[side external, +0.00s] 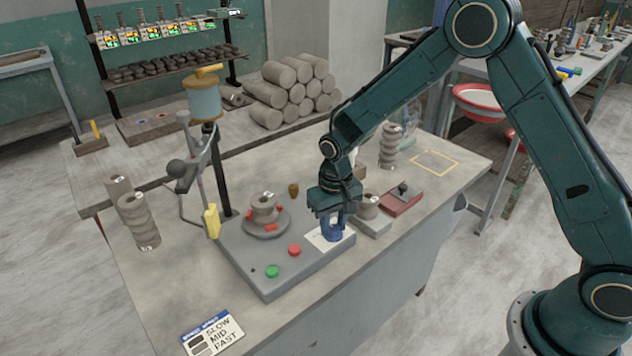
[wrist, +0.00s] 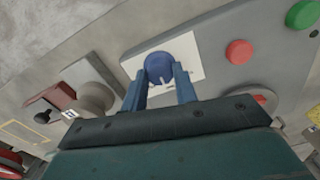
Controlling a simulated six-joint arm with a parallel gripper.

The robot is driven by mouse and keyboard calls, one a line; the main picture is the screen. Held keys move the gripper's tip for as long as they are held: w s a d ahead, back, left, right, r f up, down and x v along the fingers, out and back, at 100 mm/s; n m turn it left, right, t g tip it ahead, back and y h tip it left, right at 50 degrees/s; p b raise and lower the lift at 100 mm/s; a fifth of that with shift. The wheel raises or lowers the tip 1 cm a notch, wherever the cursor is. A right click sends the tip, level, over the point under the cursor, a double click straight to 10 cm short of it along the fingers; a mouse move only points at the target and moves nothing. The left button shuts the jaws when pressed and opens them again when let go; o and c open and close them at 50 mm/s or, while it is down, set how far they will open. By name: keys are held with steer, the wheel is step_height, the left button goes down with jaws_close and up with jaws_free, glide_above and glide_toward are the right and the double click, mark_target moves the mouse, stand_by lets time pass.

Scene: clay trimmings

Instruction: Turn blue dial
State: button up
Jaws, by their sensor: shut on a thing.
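The blue dial (wrist: 159,66) sits on a white plate (wrist: 193,49) on the grey control box (side external: 283,282). In the wrist view a pale mark shows on the dial's near side. My gripper (wrist: 160,82) has its two blue fingers on either side of the dial and is shut on it. In the side view my gripper (side external: 333,222) reaches down from above onto the white plate (side external: 316,239). There the dial is hard to tell from the blue fingers.
A red button (side external: 294,250) and a green button (side external: 272,271) are on the same box. A clay piece (side external: 264,207) stands on a round wheel (side external: 250,227). Right of my gripper are a grey block with clay (side external: 370,226) and a red block (side external: 401,204). A speed card (side external: 212,333) lies in front.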

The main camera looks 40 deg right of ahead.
mark_target(333, 227)
steer(key=o, duration=1)
steer(key=shift+c, duration=0.2)
steer(key=shift+r, duration=0.15)
step_height(333, 227, up, 14)
steer(key=shift+f, duration=0.2)
steer(key=shift+r, duration=0.1)
